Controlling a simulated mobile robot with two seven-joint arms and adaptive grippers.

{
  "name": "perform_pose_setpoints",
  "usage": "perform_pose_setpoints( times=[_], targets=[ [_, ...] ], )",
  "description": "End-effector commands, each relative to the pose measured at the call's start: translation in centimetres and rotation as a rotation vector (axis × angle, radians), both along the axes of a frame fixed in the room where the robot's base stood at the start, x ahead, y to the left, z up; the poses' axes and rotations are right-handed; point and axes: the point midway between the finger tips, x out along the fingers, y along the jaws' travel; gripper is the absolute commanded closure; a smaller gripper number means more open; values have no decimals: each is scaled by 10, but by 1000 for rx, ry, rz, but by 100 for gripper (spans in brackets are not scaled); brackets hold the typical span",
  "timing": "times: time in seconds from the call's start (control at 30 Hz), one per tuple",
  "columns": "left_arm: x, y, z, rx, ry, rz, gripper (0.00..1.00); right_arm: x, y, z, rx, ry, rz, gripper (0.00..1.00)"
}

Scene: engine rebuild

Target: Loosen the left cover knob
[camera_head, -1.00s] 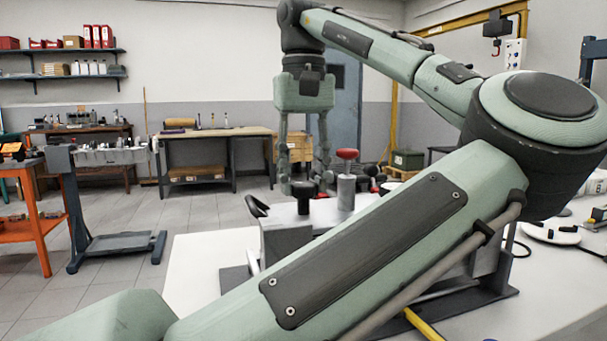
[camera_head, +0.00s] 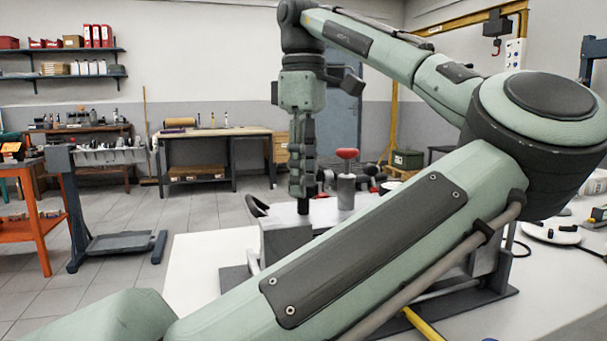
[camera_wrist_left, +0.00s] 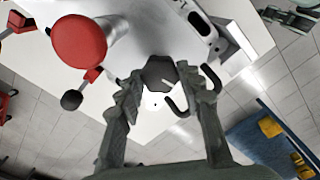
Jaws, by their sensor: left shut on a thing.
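The black knob (camera_head: 303,207) stands on the grey engine block (camera_head: 288,239), at the left of its top in the head view. My left gripper (camera_head: 303,190) points straight down over it with its fingers around the knob, hiding most of it. In the left wrist view, the dark many-sided knob (camera_wrist_left: 158,72) shows between the fingertips of my left gripper (camera_wrist_left: 160,84), which is shut on it. I cannot tell how far the knob is turned. My right gripper is in neither view.
A red-topped grey post (camera_head: 347,155) stands just right of the gripper, and its red cap (camera_wrist_left: 79,40) is close in the wrist view. A black curved handle (camera_head: 256,206) is at the block's left. The white table (camera_head: 200,265) is clear at left.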

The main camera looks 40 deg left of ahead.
Motion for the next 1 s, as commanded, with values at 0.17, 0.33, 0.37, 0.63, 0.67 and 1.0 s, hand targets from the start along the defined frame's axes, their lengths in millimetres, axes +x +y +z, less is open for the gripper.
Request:
perform_pose_setpoints(
  times=[0.17,0.33,0.37,0.63,0.67,1.0],
  targets=[
    [0,0,0,1,-1,167,92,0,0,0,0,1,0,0],
    [0,0,0,1,-1,328,92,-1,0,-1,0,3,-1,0],
    [0,0,0,1,-1,357,92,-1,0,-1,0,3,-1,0],
    [0,0,0,1,-1,613,92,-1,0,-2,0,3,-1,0],
    [0,0,0,1,-1,642,92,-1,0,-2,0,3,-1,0],
    [0,0,0,0,0,963,92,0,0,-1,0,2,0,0]
  ],
)
